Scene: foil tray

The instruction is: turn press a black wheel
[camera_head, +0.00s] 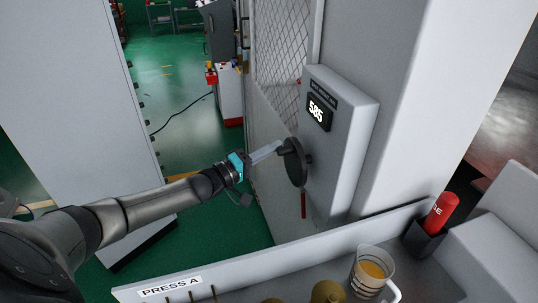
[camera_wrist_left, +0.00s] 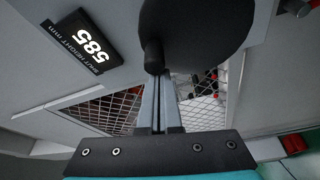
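The black wheel (camera_head: 293,162) is mounted on the side of a grey press box with a display reading 585 (camera_head: 318,112). In the left wrist view the wheel (camera_wrist_left: 205,25) fills the top, with a short black handle peg (camera_wrist_left: 152,55) sticking out. My left gripper (camera_head: 278,146) reaches the wheel's near edge. Its two grey fingers (camera_wrist_left: 158,82) lie close together with only a thin gap, their tips at the peg's end. The peg overlaps the tips, so exact contact is hidden. My right gripper is not in view.
A grey tray (camera_head: 250,268) labelled PRESS A stands in front, with a measuring jug (camera_head: 370,272) of yellow liquid. A red cylinder (camera_head: 440,212) stands in a dark holder at right. A mesh guard (camera_head: 284,55) is behind the wheel. Green floor is open at left.

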